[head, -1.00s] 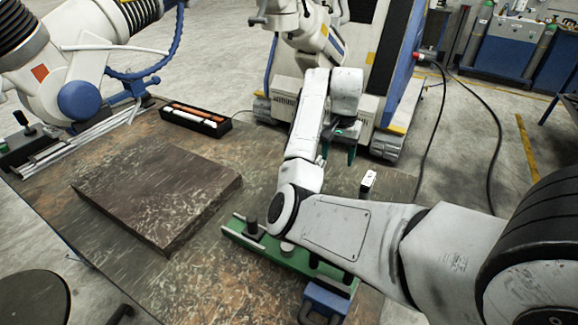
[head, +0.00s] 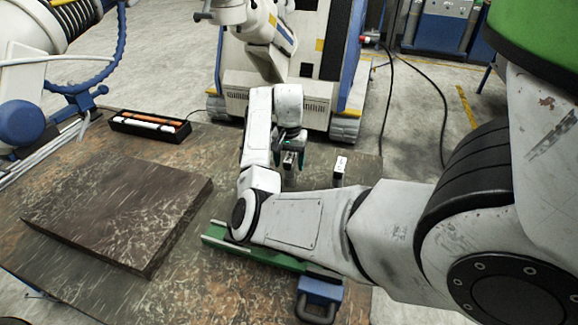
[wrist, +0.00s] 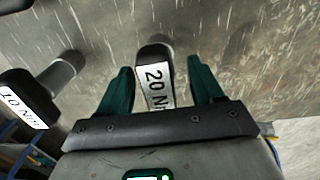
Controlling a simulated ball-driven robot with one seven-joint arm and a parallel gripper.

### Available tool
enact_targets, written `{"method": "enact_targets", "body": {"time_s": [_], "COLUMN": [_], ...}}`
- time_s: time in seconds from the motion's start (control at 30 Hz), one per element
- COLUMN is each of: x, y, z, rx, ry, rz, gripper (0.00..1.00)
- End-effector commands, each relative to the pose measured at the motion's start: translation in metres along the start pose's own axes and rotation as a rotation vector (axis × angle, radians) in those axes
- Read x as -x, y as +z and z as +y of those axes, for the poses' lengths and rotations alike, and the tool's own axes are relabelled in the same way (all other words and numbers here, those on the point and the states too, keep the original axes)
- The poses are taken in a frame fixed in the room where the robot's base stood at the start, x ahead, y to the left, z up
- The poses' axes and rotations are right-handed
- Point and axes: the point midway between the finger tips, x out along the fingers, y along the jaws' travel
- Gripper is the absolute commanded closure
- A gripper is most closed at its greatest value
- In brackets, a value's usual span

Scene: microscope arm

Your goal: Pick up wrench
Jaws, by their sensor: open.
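A dark-handled tool with a white "20 Nm" label (wrist: 157,88) stands between the two green fingers of my gripper (wrist: 158,74) in the wrist view. The fingers are open, one on each side, with a gap visible on both sides. In the head view my gripper (head: 290,160) is low over the far part of the table, around that tool (head: 289,163), which is mostly hidden there. A similar tool labelled "10 Nm" (wrist: 25,105) is at the left in the wrist view. One labelled tool (head: 339,172) stands right of my gripper in the head view. The tools' lower parts are unclear.
A thick brown slab (head: 115,205) lies on the table's left side. A black tray (head: 150,125) with orange and white sticks is behind it. Another robot (head: 265,40) stands behind the table.

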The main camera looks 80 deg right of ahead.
Motion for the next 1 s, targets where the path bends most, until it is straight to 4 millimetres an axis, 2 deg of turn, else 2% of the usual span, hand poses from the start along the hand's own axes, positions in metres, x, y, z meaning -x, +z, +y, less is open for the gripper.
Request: {"method": "enact_targets", "body": {"time_s": [0.2,0.5,1.0], "x": [-0.027,-0.03,-0.03], "y": [-0.001,-0.001,-0.001], "z": [0.0,0.0,0.0], "rx": [-0.001,-0.001,-0.001], "ry": [0.002,0.0,0.0], "rz": [-0.002,0.0,0.0], "gripper": [0.34,0.35,0.83]}}
